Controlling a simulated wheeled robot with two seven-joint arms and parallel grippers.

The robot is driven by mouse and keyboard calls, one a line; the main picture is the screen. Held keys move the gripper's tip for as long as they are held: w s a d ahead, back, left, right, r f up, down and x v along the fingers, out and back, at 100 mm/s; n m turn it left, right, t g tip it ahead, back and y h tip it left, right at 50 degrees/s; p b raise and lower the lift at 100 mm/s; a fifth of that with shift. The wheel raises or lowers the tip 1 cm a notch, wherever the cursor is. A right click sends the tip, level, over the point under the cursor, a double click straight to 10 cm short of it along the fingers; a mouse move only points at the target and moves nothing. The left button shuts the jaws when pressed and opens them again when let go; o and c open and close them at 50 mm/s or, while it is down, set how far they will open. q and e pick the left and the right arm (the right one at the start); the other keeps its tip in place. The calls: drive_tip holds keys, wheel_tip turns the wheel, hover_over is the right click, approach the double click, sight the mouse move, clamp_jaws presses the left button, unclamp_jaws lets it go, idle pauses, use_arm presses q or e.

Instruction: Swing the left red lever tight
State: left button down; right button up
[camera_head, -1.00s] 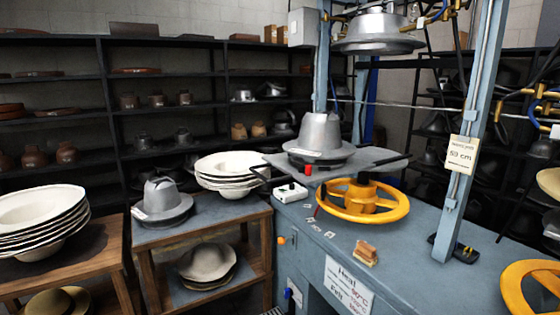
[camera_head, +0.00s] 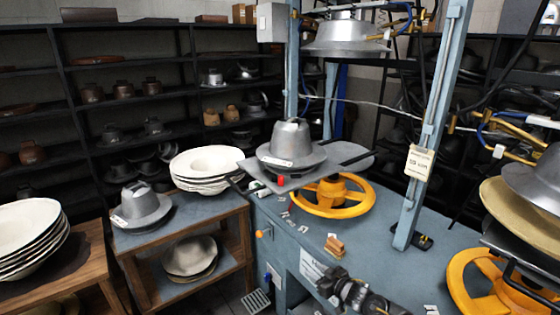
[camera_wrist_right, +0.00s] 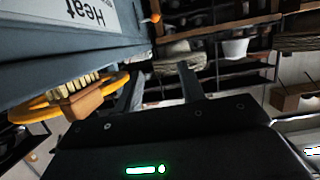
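A small red piece (camera_head: 281,181), which looks like the red lever's end, shows at the front left edge of the grey press plate (camera_head: 350,161). A silver hat-shaped block (camera_head: 291,143) sits on that plate, above a yellow handwheel (camera_head: 350,205). My right gripper (camera_head: 341,279) is low at the front edge of the blue bench, well apart from the red piece. In the right wrist view its two fingers (camera_wrist_right: 160,80) stand apart with nothing between them. My left gripper is not in view.
A wooden brush (camera_head: 334,246) lies on the blue bench (camera_head: 385,240) near my right gripper. A blue upright post (camera_head: 428,130) and a second yellow handwheel (camera_head: 465,285) stand to the right. Stacked white hats (camera_head: 205,162) and a grey hat block (camera_head: 141,205) sit on the left table.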

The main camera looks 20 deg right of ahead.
drive_tip(key=w+a+r+n+t+y+p, duration=0.1)
drive_tip(key=w+r+y+p, duration=0.15)
drive_tip(key=r, duration=0.75)
drive_tip(key=w+r+n+y+p, duration=0.1)
drive_tip(key=w+r, duration=0.2)
drive_tip(key=r, duration=0.6)
use_arm(q)
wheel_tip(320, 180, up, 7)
drive_tip(key=p, duration=0.2)
use_arm(e)
drive_tip(key=n+y, duration=0.1)
drive_tip(key=y, duration=0.1)
approach(283, 181)
drive_tip(key=b+x, duration=0.7)
drive_tip(key=x, duration=0.3)
drive_tip(key=shift+w+d+f, duration=0.1)
drive_tip(key=shift+d+f, duration=0.05)
drive_tip(key=shift+f, duration=0.05)
drive_tip(key=shift+w+a+r+b, duration=0.25)
drive_tip(key=shift+w+a+b, duration=0.1)
drive_tip(key=shift+w+b, duration=0.15)
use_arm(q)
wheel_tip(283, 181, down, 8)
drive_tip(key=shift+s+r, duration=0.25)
use_arm(e)
clamp_jaws()
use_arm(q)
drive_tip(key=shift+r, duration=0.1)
